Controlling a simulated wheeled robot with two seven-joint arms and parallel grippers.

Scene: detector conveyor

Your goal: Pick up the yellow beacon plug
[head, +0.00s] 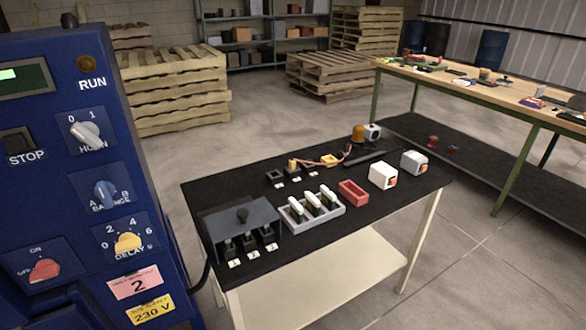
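A small yellow block (328,160), which looks like the yellow beacon plug, lies toward the back of the black-topped table (345,222). Red and dark leads seem to run beside it, but it is too small to trace them. An amber beacon (358,133) stands behind it to the right. Another small yellow piece (292,164) sits upright at a row of black sockets (276,178) to the left. Neither of my grippers shows in the head view.
A blue control cabinet (75,200) fills the left side. On the table are a grey switch box (240,222), a grey tray (290,218) of white-topped pieces, a red bin (353,192) and white boxes (382,176). A workbench (455,80) stands at right.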

